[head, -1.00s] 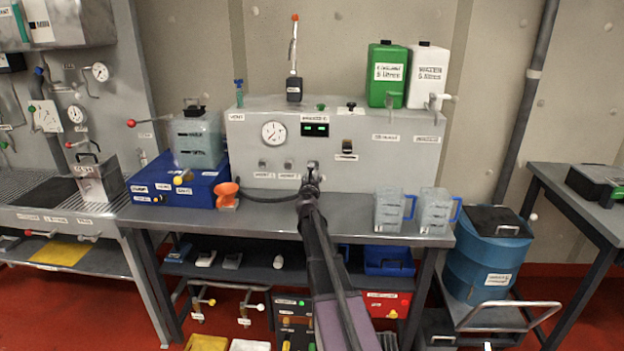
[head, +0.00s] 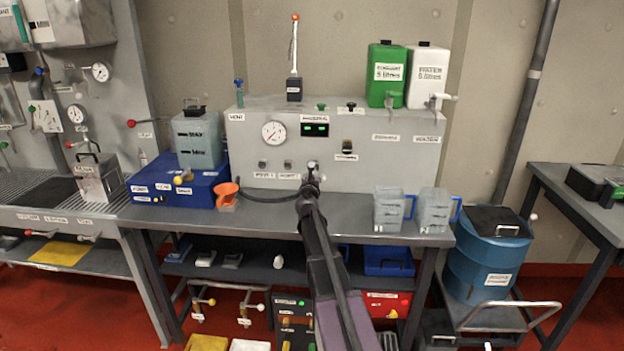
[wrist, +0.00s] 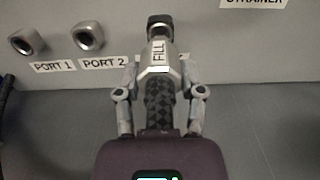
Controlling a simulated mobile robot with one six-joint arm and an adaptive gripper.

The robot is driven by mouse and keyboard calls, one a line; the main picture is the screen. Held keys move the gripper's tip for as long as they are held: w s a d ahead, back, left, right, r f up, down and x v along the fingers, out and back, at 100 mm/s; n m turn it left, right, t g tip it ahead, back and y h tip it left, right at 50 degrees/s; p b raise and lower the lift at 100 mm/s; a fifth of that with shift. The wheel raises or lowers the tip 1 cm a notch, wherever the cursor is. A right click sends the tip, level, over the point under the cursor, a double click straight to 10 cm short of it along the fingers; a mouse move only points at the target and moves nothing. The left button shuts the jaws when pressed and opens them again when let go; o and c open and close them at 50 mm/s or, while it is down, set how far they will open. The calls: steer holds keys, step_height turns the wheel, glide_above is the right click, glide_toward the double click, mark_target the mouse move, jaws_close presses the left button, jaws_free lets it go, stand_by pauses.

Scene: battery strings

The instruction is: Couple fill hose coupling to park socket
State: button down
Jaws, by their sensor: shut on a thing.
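My gripper (wrist: 158,90) is shut on the fill hose coupling (wrist: 158,60), a silvery collar labelled FILL with a black knurled grip below it. The coupling points at the panel, and its front end meets a dark socket (wrist: 159,21) there. Whether it is fully seated cannot be told. In the head view my gripper (head: 309,188) is at the front of the grey panel box, with the coupling mostly hidden behind my arm. Two empty ports, PORT 1 (wrist: 27,41) and PORT 2 (wrist: 89,36), are to the left in the wrist view.
A black hose (head: 265,196) runs left along the bench from near my gripper. Two clear jugs (head: 389,210) stand right. The bench top (head: 345,224) between is clear.

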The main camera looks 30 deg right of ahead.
steer(key=shift+x, duration=1.7)
steer(key=shift+c, duration=0.6)
jaws_free()
steer(key=shift+s, duration=0.1)
steer(key=v, duration=1.2)
stand_by(0.6)
